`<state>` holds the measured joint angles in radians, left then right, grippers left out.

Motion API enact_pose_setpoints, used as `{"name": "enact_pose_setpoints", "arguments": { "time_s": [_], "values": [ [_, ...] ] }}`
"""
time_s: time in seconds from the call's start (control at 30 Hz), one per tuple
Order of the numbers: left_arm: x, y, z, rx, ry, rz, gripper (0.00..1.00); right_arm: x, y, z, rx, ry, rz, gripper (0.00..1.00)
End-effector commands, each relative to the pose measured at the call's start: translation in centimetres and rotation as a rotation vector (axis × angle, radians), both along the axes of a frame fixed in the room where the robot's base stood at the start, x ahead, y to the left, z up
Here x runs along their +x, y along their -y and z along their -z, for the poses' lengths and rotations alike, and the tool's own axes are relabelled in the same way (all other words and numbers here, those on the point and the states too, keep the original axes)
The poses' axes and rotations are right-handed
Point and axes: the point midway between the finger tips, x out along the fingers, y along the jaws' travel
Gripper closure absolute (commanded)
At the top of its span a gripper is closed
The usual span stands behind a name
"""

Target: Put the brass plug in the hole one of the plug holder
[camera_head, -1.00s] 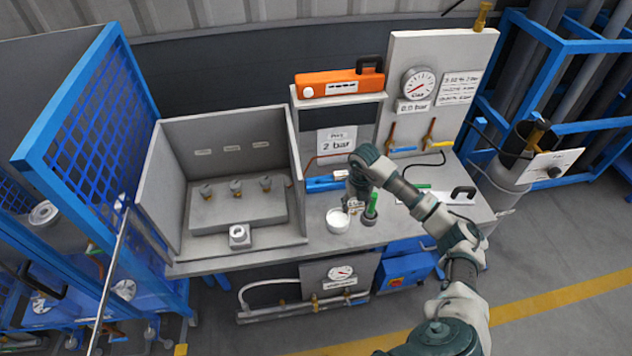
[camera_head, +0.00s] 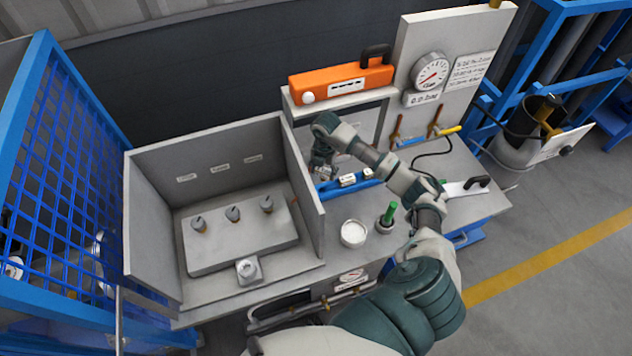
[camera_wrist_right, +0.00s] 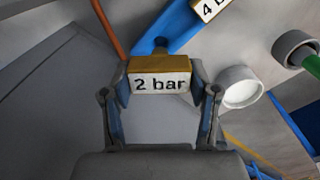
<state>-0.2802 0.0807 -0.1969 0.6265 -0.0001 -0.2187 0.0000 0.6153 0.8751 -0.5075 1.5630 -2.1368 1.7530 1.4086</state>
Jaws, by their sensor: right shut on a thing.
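My right gripper (camera_head: 322,172) is over the bench, just right of the grey box's side wall. In the right wrist view, its fingers (camera_wrist_right: 162,90) are shut on a brass-coloured block (camera_wrist_right: 160,60) with a white "2 bar" label. I cannot tell whether this block is clear of what lies beneath it. A blue bar (camera_head: 345,187) with white-labelled blocks lies beside the gripper; it also shows in the wrist view (camera_wrist_right: 187,28), with a "4 bar" label near it. No holder numbered "one" can be read. My left gripper is not in view.
A grey open-fronted box (camera_head: 150,215) has a grey block (camera_head: 240,248) with three grey-tipped plugs. An orange case (camera_head: 342,82) lies on a shelf above the bench.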

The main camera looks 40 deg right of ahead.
Motion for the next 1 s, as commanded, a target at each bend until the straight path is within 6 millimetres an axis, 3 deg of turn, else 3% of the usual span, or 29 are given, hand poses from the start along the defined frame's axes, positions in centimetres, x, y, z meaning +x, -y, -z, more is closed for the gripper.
{"name": "enact_pose_setpoints", "arguments": {
  "time_s": [0.1,0.3,0.43,0.47,0.57,0.77,0.8,0.87,1.0],
  "values": [
    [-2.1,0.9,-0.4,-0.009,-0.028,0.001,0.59,0.0,-0.4,2.4,-0.001,-0.005,-0.001,0.84],
    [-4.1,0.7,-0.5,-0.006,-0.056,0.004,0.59,0.4,-0.5,4.6,-0.002,-0.006,-0.002,0.84],
    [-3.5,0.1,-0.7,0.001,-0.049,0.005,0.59,0.3,-0.4,6.3,0.0,-0.009,-0.002,0.84],
    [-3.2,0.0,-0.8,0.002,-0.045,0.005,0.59,0.3,-0.3,6.8,0.002,-0.008,-0.002,0.91],
    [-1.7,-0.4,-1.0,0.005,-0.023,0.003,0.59,0.3,-0.3,8.2,0.004,-0.007,-0.003,0.91],
    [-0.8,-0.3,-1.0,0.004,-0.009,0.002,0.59,0.3,-0.2,8.4,0.002,-0.004,-0.004,0.91],
    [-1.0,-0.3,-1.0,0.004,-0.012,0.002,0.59,0.3,-0.2,8.4,0.002,-0.005,-0.004,0.33],
    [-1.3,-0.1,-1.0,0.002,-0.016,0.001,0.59,0.3,-0.2,8.4,0.002,-0.005,-0.004,0.18],
    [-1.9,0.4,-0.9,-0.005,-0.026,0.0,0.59,0.3,-0.3,8.3,0.0,-0.004,-0.003,0.15]
  ]
}}
